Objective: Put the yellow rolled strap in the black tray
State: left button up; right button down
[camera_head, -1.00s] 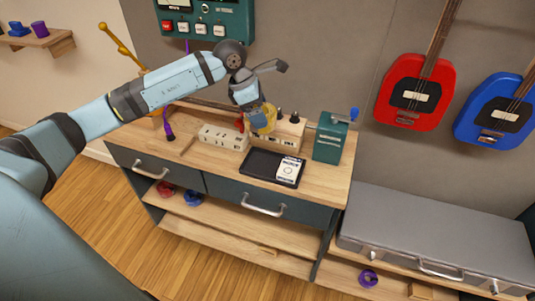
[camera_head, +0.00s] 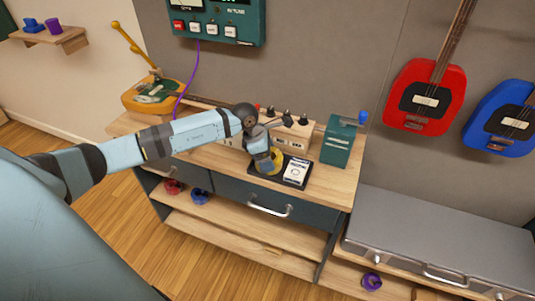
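The yellow rolled strap (camera_head: 277,156) is at the left part of the black tray, partly hidden by my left gripper. My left gripper (camera_head: 268,168) reaches down from the upper left and is around the strap, low over the tray; its fingertips are mostly hidden. I cannot tell whether the strap touches the tray floor. The black tray (camera_head: 291,183) lies on the wooden workbench top and also holds a white box-like item (camera_head: 297,169) on its right side. My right gripper is not in view.
Behind the tray stands a cream unit with black knobs (camera_head: 287,128). A green box with a blue knob (camera_head: 339,142) stands to the right. A yellow guitar-like body (camera_head: 153,97) is at the bench's left end. A grey case (camera_head: 440,234) is at the lower right.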

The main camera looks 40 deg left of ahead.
pick_arm(q)
jog(key=o, duration=0.8)
jog(key=shift+c, duration=0.2)
